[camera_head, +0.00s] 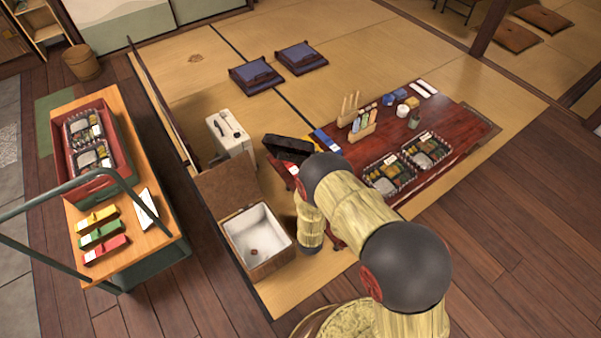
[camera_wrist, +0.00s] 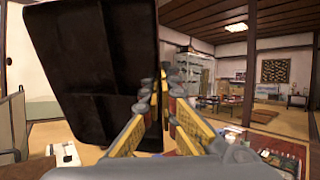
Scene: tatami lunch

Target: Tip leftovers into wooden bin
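A black compartment tray (camera_wrist: 95,75) stands nearly upright in the wrist view, and its visible compartments look empty. My gripper (camera_wrist: 162,92) is shut on its right edge. A wooden box with a white liner (camera_head: 229,220) stands open on the floor below and left of my arm; a small brown thing lies inside. A round wooden bucket (camera_head: 82,63) stands at the far left. I cannot tell from the pictures which is the task's bin.
A cart (camera_head: 166,232) at left carries a red crate (camera_head: 124,169) of bento trays and several coloured boxes. A white case (camera_head: 230,134) stands behind the open box. A low red table (camera_head: 455,128) at right holds two filled bentos, cups and a rack. Dark floor is free at lower right.

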